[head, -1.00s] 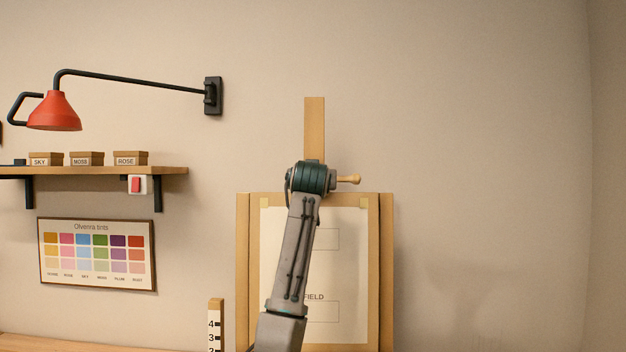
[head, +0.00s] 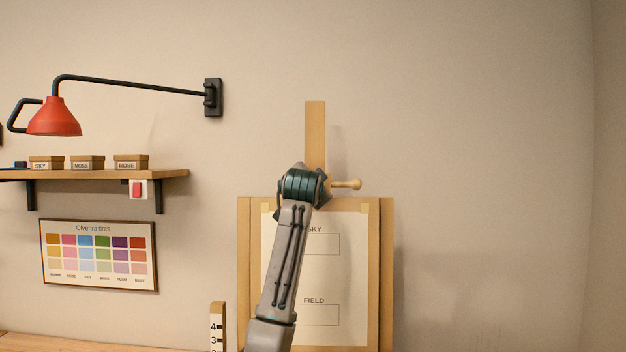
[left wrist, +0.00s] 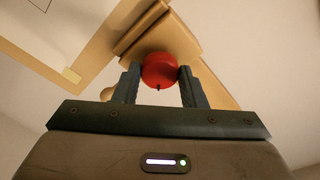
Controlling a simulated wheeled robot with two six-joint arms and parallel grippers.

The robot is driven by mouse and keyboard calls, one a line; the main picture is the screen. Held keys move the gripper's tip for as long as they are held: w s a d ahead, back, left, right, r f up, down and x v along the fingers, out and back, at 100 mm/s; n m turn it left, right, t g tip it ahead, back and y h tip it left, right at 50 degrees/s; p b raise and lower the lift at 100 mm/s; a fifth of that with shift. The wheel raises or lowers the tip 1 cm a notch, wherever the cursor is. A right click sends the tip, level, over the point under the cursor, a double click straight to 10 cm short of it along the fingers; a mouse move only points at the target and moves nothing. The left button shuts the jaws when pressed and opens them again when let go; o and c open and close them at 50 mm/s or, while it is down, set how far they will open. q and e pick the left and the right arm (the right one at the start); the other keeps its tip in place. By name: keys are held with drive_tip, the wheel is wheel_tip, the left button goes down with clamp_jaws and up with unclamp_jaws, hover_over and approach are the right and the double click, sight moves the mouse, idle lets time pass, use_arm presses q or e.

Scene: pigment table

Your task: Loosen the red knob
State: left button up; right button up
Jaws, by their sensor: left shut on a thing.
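The red knob (left wrist: 159,69) is round, with a small dark mark at its lower edge in the left wrist view. It sits on the wooden easel (left wrist: 157,36). My left gripper (left wrist: 159,78) is shut on the knob, one dark finger against each side. In the head view my left arm reaches up in front of the easel (head: 387,270), and its wrist hides the knob and the fingers. My right gripper is in neither view.
A wooden peg handle (head: 347,184) sticks out right of my wrist. A sheet (head: 350,270) marked SKY and FIELD is on the easel. A red lamp (head: 54,118) and a shelf (head: 100,173) with labelled boxes are at left. The wall right of the easel is clear.

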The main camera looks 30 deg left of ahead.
use_arm(q)
drive_tip(key=shift+r+m+h+p, duration=0.15)
drive_tip(key=shift+m+h+p, duration=0.15)
drive_tip(key=shift+m+p, duration=2.65)
drive_tip(key=shift+m+b, duration=0.55)
drive_tip(key=shift+m, duration=0.1)
drive_tip(key=o, duration=1)
drive_tip(key=shift+s, duration=0.1)
